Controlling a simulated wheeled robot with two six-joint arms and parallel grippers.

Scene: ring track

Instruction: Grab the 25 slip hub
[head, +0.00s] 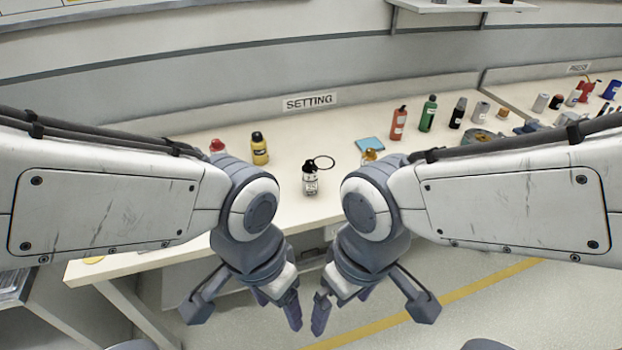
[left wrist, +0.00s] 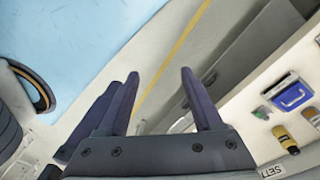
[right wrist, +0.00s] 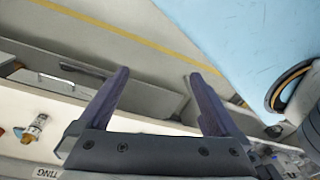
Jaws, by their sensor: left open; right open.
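I cannot tell which thing is the 25 slip hub; no readable 25 shows. Plain grey cylinders that might be it stand at the right of the bench in the head view, one grey cylinder (head: 480,112) beside a black bottle and another cylinder (head: 540,102) further right. My left gripper (head: 277,303) is open and empty, pointing down in front of the bench edge. My right gripper (head: 343,303) is open and empty beside it. Both wrist views show spread fingers with nothing between them, at the left gripper (left wrist: 160,78) and the right gripper (right wrist: 158,78).
A SETTING sign (head: 307,101) is on the wall. Floor is open at lower right.

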